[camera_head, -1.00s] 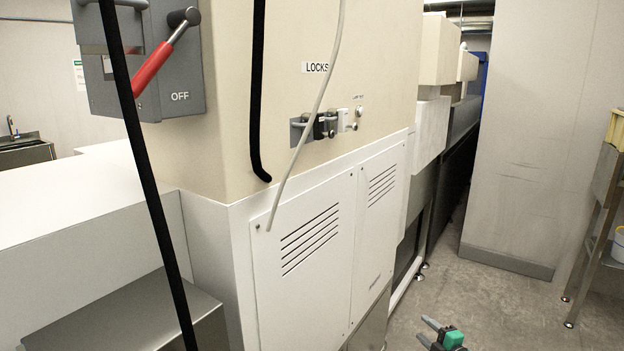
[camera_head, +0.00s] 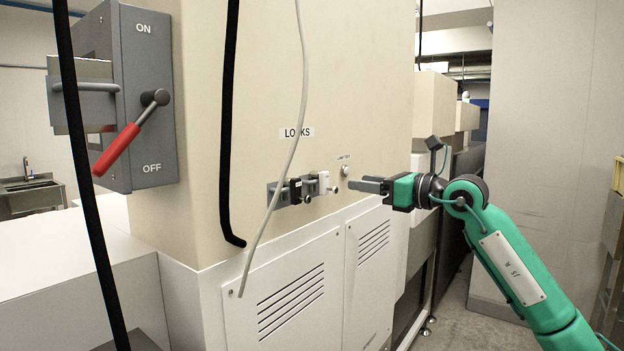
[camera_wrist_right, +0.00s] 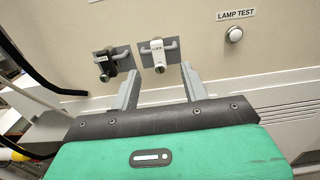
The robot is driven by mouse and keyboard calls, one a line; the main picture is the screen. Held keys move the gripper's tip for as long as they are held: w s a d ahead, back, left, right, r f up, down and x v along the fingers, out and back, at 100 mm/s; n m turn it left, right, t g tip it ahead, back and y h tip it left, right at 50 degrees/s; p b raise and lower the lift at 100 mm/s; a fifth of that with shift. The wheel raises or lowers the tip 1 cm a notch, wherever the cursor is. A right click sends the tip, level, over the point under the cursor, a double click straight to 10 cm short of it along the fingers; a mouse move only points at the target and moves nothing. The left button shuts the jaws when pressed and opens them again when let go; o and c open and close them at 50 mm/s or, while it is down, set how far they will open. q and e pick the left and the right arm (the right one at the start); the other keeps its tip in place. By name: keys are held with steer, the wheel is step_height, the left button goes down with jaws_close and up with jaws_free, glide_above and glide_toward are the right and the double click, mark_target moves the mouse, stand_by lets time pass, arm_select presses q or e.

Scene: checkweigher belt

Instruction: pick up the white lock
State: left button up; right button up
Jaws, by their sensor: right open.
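The white lock (camera_head: 323,182) hangs on a small grey bracket on the beige cabinet face, just right of a black lock (camera_head: 295,190). In the right wrist view the white lock (camera_wrist_right: 158,50) is ahead of the fingers, a little right of their middle, with the black lock (camera_wrist_right: 105,68) to its left. My right gripper (camera_head: 352,184) is to the right of the white lock in the head view, apart from it. In the right wrist view its fingers (camera_wrist_right: 160,85) are spread with nothing between them. My left gripper is not in view.
A white lamp test button (camera_wrist_right: 234,35) is right of the locks. A grey cable (camera_head: 300,100) and a thick black cable (camera_head: 228,120) hang in front of the cabinet. A grey switch box (camera_head: 145,95) with a red handle (camera_head: 116,149) is at the left.

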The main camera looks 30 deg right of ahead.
mark_target(327, 175)
steer(key=p+x, duration=0.1)
steer(key=x, duration=0.1)
steer(key=p+x, duration=0.1)
steer(key=x, duration=0.2)
steer(key=shift+r, duration=0.2)
steer(key=shift+w+a+f, duration=0.1)
steer(key=shift+w+a, duration=0.1)
steer(key=shift+w, duration=0.25)
steer(key=shift+w+a+r+p, duration=0.25)
steer(key=shift+w+p, duration=0.15)
steer(key=shift+p, duration=0.4)
steer(key=p+x, duration=0.2)
steer(key=x, duration=0.1)
steer(key=shift+a+r, duration=0.2)
steer(key=shift+w+a+f+p, duration=0.2)
steer(key=shift+w+p, duration=0.15)
steer(key=shift+w, duration=0.25)
steer(key=shift+s, duration=0.1)
steer(key=shift+c, duration=0.5)
jaws_close()
